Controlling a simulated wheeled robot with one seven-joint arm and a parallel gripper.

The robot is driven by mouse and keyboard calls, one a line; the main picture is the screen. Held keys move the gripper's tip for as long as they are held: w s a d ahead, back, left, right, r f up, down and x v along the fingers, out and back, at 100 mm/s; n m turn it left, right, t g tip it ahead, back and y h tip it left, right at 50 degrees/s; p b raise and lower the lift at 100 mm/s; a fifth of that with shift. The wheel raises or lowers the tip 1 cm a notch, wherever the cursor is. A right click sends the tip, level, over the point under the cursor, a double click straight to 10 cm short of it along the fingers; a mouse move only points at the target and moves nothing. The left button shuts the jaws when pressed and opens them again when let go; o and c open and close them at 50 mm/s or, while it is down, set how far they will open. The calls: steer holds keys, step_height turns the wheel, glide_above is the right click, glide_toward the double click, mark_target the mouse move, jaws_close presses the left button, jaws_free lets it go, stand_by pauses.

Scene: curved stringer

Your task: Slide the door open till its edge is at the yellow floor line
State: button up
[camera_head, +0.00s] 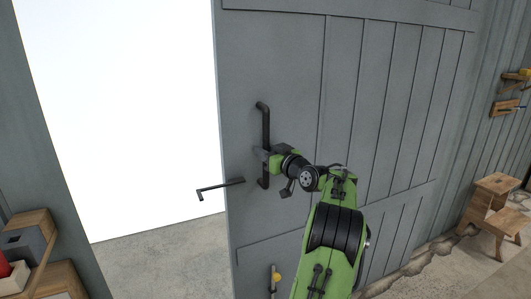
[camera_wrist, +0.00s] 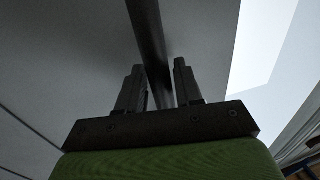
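The grey plank door (camera_head: 290,55) stands with a bright opening to the left of its left edge. A dark vertical bar handle (camera_head: 265,125) is fixed on the door near that edge. My gripper (camera_head: 262,155) is at the lower half of the handle. In the wrist view the bar handle (camera_wrist: 150,40) runs between the two fingers of my gripper (camera_wrist: 160,85), slightly slanted. The bar lies close to the left finger, with a narrow gap seeming to show at the right one; whether they press on it is unclear. I see no yellow floor line in either view.
A dark hooked rod (camera_head: 220,188) juts left across the door's edge. A yellow-knobbed bolt (camera_head: 276,277) is low on the door. A wooden step stool (camera_head: 493,205) stands at right, and a wooden shelf (camera_head: 35,255) at lower left. Concrete floor (camera_head: 165,245) shows bare in the opening.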

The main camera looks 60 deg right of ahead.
steer(key=shift+o, duration=0.6)
steer(key=v, duration=1.5)
steer(key=shift+s+a+b, duration=0.2)
steer(key=shift+s+b, duration=0.1)
steer(key=shift+s, duration=0.05)
steer(key=shift+w, duration=0.1)
